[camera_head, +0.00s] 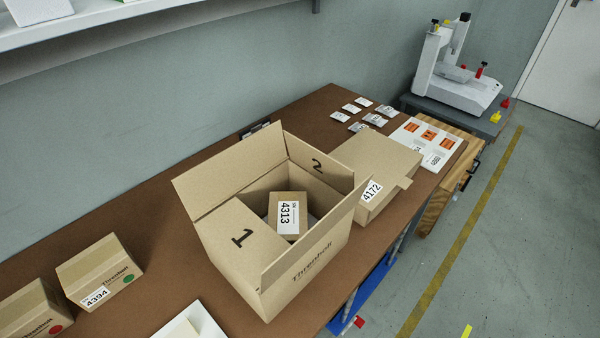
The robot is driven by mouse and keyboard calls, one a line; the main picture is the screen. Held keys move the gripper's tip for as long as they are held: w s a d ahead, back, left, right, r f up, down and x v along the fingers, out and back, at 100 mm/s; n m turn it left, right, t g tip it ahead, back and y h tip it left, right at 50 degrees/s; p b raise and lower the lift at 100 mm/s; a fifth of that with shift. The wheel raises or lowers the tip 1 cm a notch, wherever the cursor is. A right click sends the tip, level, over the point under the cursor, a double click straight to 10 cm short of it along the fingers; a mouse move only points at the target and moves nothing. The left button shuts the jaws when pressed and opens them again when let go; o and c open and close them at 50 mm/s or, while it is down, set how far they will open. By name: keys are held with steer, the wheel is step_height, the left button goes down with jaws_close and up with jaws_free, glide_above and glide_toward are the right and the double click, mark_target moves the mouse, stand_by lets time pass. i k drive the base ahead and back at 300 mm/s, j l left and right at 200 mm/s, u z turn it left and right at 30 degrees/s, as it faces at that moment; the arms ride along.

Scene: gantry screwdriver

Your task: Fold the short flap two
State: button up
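An open cardboard carton (308,278) stands on the brown table. Its short flap two (320,168), marked "2", stands up at the far right end and is not folded over the opening. The short flap marked "1" (240,240) lies folded inward over the near left end. The back long flap (228,168) and the front long flap (312,232) stand up. My gripper is not in view.
A closed carton (378,160) labelled 4172 stands close to the right of the open carton, near flap two. Small boxes (100,270) stand at the left. White packets (362,102) and orange-marked cards (428,134) lie at the back right. A shelf (90,30) hangs above.

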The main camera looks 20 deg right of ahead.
mark_target(338, 175)
steer(key=k+j+u, duration=0.15)
steer(key=u, duration=0.3)
steer(key=k+j+u, duration=0.25)
steer(key=u, duration=0.15)
